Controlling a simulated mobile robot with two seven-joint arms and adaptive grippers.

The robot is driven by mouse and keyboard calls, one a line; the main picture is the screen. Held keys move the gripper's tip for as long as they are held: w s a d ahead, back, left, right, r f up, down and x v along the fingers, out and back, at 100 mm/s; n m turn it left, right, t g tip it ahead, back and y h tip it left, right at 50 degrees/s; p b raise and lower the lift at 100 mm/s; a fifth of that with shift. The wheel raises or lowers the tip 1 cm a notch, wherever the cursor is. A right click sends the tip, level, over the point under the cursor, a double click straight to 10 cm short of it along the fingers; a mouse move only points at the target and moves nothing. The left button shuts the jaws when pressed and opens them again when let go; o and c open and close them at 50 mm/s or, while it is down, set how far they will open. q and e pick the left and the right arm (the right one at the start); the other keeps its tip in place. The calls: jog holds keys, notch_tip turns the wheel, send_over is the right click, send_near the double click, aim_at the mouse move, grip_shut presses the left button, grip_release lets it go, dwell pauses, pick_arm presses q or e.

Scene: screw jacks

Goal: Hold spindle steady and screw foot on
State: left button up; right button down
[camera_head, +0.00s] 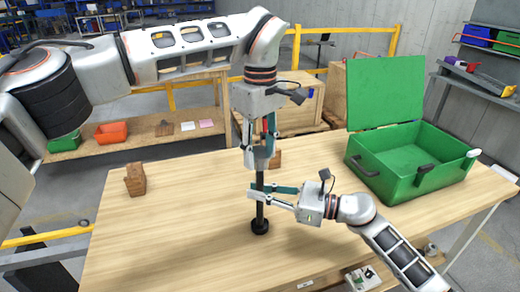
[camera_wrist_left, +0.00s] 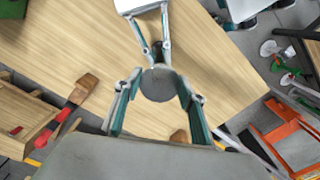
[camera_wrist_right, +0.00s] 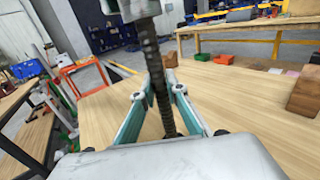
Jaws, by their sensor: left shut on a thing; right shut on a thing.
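A dark threaded spindle (camera_head: 260,207) stands upright on the table, its wide black lower end (camera_head: 260,228) on the wood. My right gripper (camera_head: 258,194) is shut on the spindle's upper part from the right; the thread (camera_wrist_right: 150,60) shows between its fingers in the right wrist view. My left gripper (camera_head: 261,164) points straight down above it and is shut on the grey foot (camera_wrist_left: 158,84), a round disc in the left wrist view. The foot sits in line with the spindle's top.
A green open box (camera_head: 400,180) stands on the table (camera_head: 180,215) at the right. A wooden block (camera_head: 135,180) lies at the left, and another (camera_head: 275,159) behind my left gripper. The table's front left is clear.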

pick_arm(q)
jog(key=shift+f, duration=0.25)
jog(key=m, duration=1)
jog(key=o, duration=1.4)
jog(key=shift+r, duration=2.25)
